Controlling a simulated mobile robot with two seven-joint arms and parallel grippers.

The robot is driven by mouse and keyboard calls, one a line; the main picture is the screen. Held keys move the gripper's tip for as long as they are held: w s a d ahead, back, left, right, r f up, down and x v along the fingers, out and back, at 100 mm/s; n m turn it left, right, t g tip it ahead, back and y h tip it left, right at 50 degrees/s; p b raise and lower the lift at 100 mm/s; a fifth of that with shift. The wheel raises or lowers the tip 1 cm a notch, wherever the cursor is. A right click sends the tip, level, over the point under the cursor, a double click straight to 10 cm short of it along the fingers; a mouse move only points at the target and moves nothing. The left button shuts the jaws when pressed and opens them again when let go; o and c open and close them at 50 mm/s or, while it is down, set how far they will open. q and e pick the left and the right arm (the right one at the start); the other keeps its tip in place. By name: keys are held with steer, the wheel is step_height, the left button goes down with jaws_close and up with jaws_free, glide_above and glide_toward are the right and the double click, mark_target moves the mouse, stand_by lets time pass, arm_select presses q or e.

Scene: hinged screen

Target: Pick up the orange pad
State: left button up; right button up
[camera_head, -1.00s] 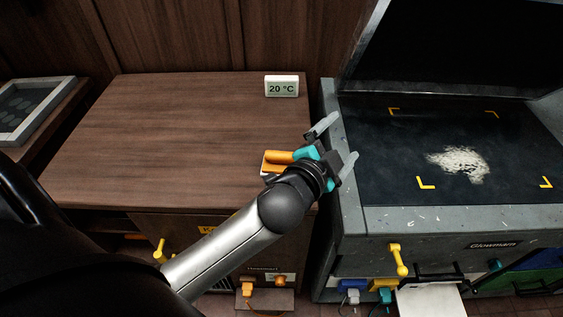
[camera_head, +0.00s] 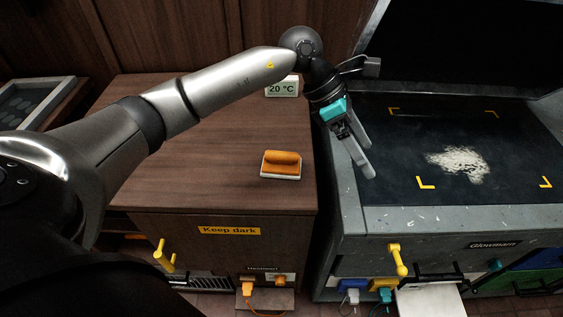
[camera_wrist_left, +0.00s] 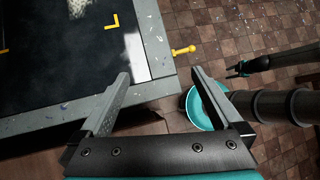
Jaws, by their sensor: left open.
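The orange pad (camera_head: 281,162), an orange handle block on a pale base, lies on the brown wooden cabinet top near its front right corner. My left gripper (camera_head: 366,157) is open and empty. It hangs above the left edge of the grey machine, to the right of the pad and apart from it. In the left wrist view the open fingers of my left gripper (camera_wrist_left: 157,82) frame the corner of the grey machine. The pad does not show in that view.
The grey machine (camera_head: 470,218) has a dark bed with yellow corner marks and a patch of pale powder (camera_head: 458,163). Its raised lid (camera_head: 455,50) stands behind. A "20 °C" display (camera_head: 282,88) sits at the cabinet's back. The cabinet top's left part is clear.

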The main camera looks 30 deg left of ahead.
arm_select(q)
steer(key=a+y, duration=0.5)
steer(key=a, duration=0.5)
steer(key=r+g+y, duration=0.1)
steer(key=r+y, duration=0.1)
steer(key=y, duration=0.1)
glide_above(281, 152)
steer(key=f, duration=1)
steer(key=shift+s+b, duration=0.25)
steer(key=shift+b, duration=0.05)
steer(key=shift+w+f, duration=0.2)
steer(key=shift+f, duration=2.6)
steer(key=shift+r, duration=0.1)
steer(key=c, duration=1.1)
step_height(281, 152, up, 20)
steer(key=shift+p, duration=0.65)
